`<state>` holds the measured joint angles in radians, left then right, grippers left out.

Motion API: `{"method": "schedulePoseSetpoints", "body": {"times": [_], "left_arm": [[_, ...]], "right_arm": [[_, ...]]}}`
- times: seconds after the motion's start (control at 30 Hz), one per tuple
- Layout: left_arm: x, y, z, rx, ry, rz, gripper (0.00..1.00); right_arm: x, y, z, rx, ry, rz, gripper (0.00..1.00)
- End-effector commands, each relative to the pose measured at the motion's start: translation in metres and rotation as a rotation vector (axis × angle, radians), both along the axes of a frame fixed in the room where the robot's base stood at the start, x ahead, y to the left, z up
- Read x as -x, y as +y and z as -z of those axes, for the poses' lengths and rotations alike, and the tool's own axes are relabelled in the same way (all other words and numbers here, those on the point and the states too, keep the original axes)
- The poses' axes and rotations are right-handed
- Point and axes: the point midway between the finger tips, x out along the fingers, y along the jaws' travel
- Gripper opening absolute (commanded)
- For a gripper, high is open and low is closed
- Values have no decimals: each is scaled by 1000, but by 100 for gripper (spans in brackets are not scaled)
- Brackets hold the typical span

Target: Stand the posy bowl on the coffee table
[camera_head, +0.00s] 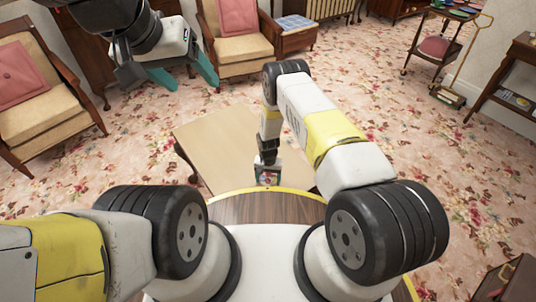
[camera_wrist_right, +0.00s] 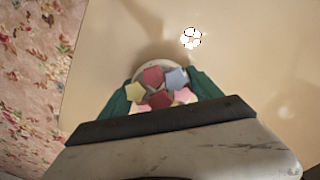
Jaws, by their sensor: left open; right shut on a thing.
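The coffee table (camera_head: 215,140) is a pale, flat-topped table just ahead of my base; its bare top also fills much of the right wrist view (camera_wrist_right: 250,60). The posy bowl (camera_wrist_right: 147,72) has a pale rim and holds pink, red, yellow and blue flowers. My right gripper (camera_wrist_right: 160,92) is shut on it, one teal finger at each side. In the head view the bowl (camera_head: 268,178) shows small over the table's near part; I cannot tell whether it touches the top. My left gripper (camera_head: 193,84) is open and empty, raised at the upper left.
A white flower-shaped mark or piece (camera_wrist_right: 190,38) shows on the tabletop beyond the bowl. Armchairs with pink cushions (camera_head: 236,17) stand at the left and back. A tiered trolley (camera_head: 437,47) stands at the back right. Floral carpet lies open right of the table.

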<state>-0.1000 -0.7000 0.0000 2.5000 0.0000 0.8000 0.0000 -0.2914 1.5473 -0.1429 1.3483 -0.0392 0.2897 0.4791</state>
Motion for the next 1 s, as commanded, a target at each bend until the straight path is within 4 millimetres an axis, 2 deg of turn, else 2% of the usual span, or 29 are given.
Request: {"method": "schedulePoseSetpoints", "body": {"times": [0.13,0.17,0.27,0.57,0.67,0.77,1.0], "left_arm": [[0,0,0,0,0,0,67],[0,0,0,0,0,0,67],[0,0,0,0,0,0,67],[0,0,0,0,0,0,67],[0,0,0,0,0,0,67],[0,0,0,0,0,0,67],[0,0,0,0,0,0,67]], "right_arm": [[0,0,3,0,0,0,24],[0,0,3,0,0,0,78],[0,0,2,0,0,0,95],[0,0,2,0,0,0,95],[-1,0,-4,0,-1,0,95],[-1,0,-18,-1,-2,-1,95],[-1,0,-71,-1,-2,-1,95]]}}
